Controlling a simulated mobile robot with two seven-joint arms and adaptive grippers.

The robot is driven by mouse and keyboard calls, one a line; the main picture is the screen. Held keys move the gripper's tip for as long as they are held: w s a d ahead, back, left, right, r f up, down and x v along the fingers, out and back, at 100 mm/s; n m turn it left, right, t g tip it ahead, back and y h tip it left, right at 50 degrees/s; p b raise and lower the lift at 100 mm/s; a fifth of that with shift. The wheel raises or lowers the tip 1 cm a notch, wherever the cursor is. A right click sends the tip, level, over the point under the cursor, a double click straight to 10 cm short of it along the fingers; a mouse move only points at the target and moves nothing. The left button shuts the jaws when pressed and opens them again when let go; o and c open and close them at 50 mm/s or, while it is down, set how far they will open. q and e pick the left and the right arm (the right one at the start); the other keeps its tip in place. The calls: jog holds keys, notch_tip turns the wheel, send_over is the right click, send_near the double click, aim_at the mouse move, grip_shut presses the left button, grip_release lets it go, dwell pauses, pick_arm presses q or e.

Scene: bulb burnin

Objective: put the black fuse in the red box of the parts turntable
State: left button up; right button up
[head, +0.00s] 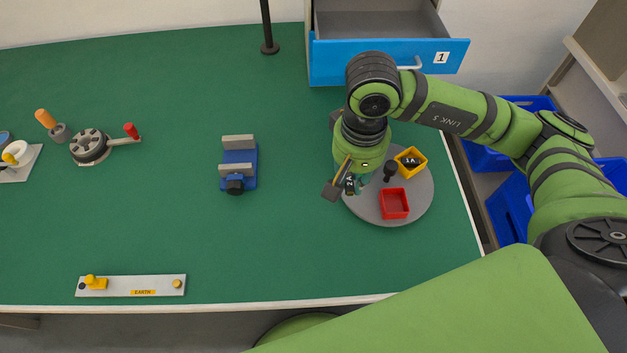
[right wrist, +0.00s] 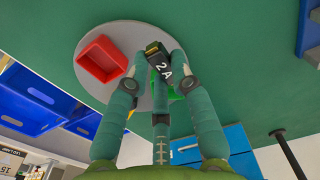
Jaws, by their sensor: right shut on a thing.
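The black fuse (right wrist: 157,58), labelled 2A, is between the fingers of my right gripper (right wrist: 162,62), which is shut on it. In the head view the black fuse (head: 350,184) shows at the fingertips of my right gripper (head: 348,187), over the left edge of the grey parts turntable (head: 420,207). The red box (head: 394,204) is at the turntable's front, to the right of the fuse, and looks empty. It also shows in the right wrist view (right wrist: 101,58), left of the fuse and apart from it. My left gripper is not in view.
A yellow box (head: 421,157) on the turntable holds a dark piece labelled 1A. A black knob (head: 390,170) stands near the turntable's middle. A blue vise (head: 238,166) is to the left. An open blue drawer (head: 385,60) is behind. The green bench between is clear.

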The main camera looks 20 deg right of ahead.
jog(key=p, duration=0.1)
send_near(314, 193)
jog(key=shift+s+d+f, duration=0.55)
jog(key=shift+s+f, duration=0.15)
jog(key=shift+w+a+f+p, duration=0.5)
jog(key=shift+w+f, duration=0.15)
jog(key=shift+f, duration=0.15)
notch_tip(314, 193, down, 3)
jog(key=shift+f+p, duration=0.15)
jog(key=shift+p, duration=0.4)
jog(key=shift+f, duration=0.2)
jog(key=shift+f+b, duration=0.2)
jog(key=shift+b, duration=0.1)
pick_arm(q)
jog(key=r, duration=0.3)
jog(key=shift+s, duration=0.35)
pick_arm(e)
jog(key=o, duration=0.8)
jog(key=shift+r, duration=0.1)
